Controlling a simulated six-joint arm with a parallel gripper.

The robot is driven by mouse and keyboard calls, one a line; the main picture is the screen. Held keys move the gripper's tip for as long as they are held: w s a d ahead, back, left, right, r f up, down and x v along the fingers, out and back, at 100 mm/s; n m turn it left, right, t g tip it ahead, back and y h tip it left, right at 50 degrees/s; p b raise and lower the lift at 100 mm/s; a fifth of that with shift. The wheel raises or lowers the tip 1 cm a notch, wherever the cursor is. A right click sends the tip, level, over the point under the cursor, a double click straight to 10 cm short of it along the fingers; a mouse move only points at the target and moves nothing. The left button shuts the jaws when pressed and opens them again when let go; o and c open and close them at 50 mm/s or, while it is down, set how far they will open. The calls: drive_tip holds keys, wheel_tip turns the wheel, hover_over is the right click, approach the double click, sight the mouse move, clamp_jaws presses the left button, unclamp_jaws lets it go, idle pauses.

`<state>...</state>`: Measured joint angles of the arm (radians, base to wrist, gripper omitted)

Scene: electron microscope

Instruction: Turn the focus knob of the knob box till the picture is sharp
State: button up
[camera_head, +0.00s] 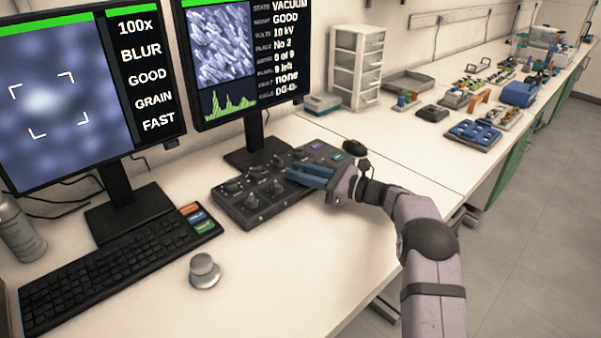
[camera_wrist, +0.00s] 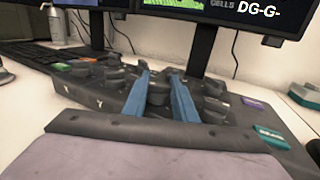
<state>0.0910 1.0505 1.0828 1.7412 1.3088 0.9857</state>
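The black knob box (camera_head: 228,206) lies on the bench below the monitors, with several dark knobs on top. My gripper (camera_head: 303,176) reaches over its right half from the right, its two blue fingers apart. In the wrist view the fingers (camera_wrist: 159,88) point away from me, one on each side of a dark knob (camera_wrist: 158,92). I cannot tell whether they press on it. The knob labels are too small to read. The left monitor (camera_head: 70,95) shows a blurred blue picture with a bright spot inside corner marks, and the words 100x, BLUR, GOOD, GRAIN and FAST.
The right monitor (camera_head: 250,55) shows a sharp grain picture and status text. A keyboard (camera_head: 100,268) lies left of the box, and a small grey round piece (camera_head: 204,270) stands in front.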

drive_tip(key=shift+m+t, duration=0.3)
drive_tip(key=shift+t, duration=0.1)
drive_tip(key=shift+s+a+f+m+t+h+b, duration=0.1)
drive_tip(key=shift+m+t+h+b, duration=0.45)
drive_tip(key=shift+t, duration=0.15)
drive_tip(key=shift+s+f+m+t+h+b, duration=0.1)
drive_tip(key=shift+m+t+h+b, duration=0.4)
drive_tip(key=shift+t, duration=0.2)
drive_tip(key=m+t+h+b, duration=0.2)
drive_tip(key=b, duration=0.2)
drive_tip(key=shift+f+t+h, duration=0.15)
drive_tip(key=shift+t+h, duration=0.1)
drive_tip(key=shift+t, duration=0.15)
drive_tip(key=m+t+h+b, duration=0.2)
drive_tip(key=m+h+b, duration=0.1)
drive_tip(key=b, duration=0.6)
drive_tip(key=shift+f+t+h, duration=0.1)
drive_tip(key=shift+t+h, duration=0.2)
drive_tip(key=shift+h, duration=0.1)
drive_tip(key=m+h+b, duration=0.1)
drive_tip(key=b, duration=0.2)
drive_tip(key=shift+r+t+b, duration=0.2)
drive_tip(key=shift+t+b, duration=0.1)
drive_tip(key=shift+w+r+m+h, duration=0.1)
drive_tip(key=shift+r+m+h, duration=0.15)
drive_tip(key=shift+h, duration=0.15)
drive_tip(key=o, duration=1)
drive_tip(key=shift+o, duration=0.2)
